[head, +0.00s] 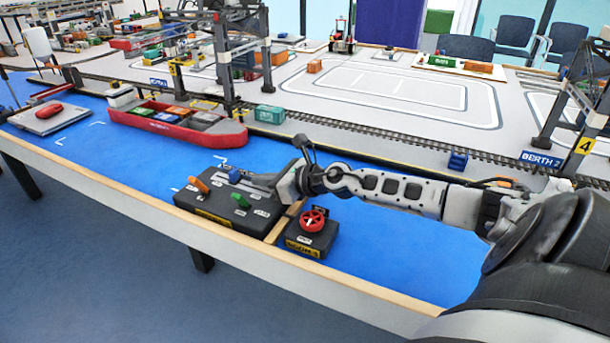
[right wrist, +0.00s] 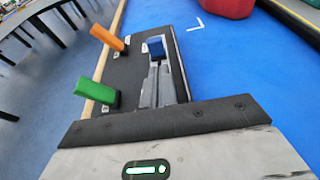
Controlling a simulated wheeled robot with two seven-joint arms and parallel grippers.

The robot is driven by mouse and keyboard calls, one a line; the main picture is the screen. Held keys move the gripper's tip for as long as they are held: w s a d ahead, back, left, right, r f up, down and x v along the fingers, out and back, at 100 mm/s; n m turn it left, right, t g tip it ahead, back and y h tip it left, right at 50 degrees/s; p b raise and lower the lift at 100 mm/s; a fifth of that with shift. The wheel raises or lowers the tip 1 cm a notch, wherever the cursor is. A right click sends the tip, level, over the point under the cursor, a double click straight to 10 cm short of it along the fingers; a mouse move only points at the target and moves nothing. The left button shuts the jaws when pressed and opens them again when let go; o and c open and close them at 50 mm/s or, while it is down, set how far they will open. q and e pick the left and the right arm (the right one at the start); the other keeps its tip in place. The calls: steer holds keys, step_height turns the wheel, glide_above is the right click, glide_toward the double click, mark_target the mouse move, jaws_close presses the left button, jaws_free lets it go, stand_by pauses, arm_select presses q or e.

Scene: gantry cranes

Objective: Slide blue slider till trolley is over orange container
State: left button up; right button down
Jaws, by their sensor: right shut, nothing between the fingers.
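The blue slider (head: 234,176) sits on the black control box (head: 222,208); its square knob also shows in the right wrist view (right wrist: 156,46). My right gripper (head: 246,179) is shut and empty, low over the box. In the right wrist view its fingers (right wrist: 157,84) point at the knob's near side; I cannot tell whether they touch it. A gantry crane (head: 228,60) stands behind the red ship (head: 190,133). An orange container (head: 175,110) lies in the ship. The trolley is too small to make out surely. My left gripper is out of view.
An orange lever (head: 197,185) and a green lever (head: 241,200) stand up from the control box. A wooden table edge (head: 130,188) runs in front.

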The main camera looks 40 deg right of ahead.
steer(key=b+v, duration=0.1)
steer(key=v, duration=0.6)
steer(key=shift+s+f, duration=0.1)
steer(key=shift+f, duration=0.05)
steer(key=shift+v, duration=1.45)
stand_by(1.2)
